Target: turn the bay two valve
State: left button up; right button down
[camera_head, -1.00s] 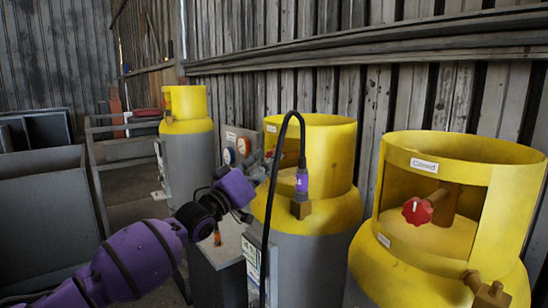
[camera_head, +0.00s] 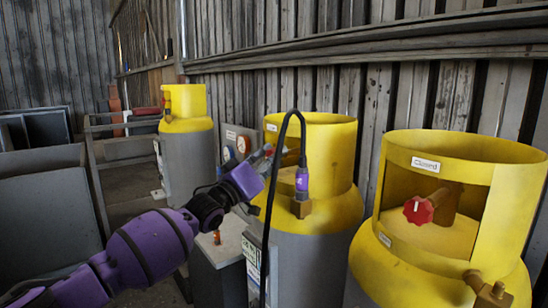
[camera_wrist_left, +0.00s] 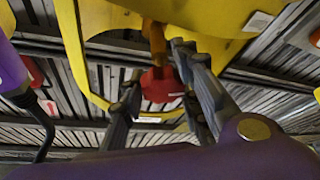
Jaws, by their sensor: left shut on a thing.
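My left gripper (camera_head: 267,158) reaches in from the left to the collar opening of the middle yellow-topped cylinder (camera_head: 335,208). In the left wrist view a red valve knob (camera_wrist_left: 162,86) on a brass stem sits between the fingers of the gripper (camera_wrist_left: 158,72), which is shut on it. In the head view this knob is mostly hidden by the gripper and a black hose. The near right cylinder (camera_head: 505,200) has a red knob (camera_head: 418,210) and a label (camera_head: 425,164) that seems to read "Closed". My right gripper is not in view.
A black hose (camera_head: 272,200) with a purple connector (camera_head: 302,181) arches in front of the middle cylinder, close to my gripper. A third cylinder (camera_head: 188,155) stands farther back. A grey box (camera_head: 215,255) stands below my left arm, and a plank wall (camera_head: 350,90) is behind.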

pick_arm(q)
jog(key=shift+r, duration=0.2)
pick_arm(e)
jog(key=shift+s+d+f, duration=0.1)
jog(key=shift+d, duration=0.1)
pick_arm(q)
jog(key=shift+m, duration=0.3)
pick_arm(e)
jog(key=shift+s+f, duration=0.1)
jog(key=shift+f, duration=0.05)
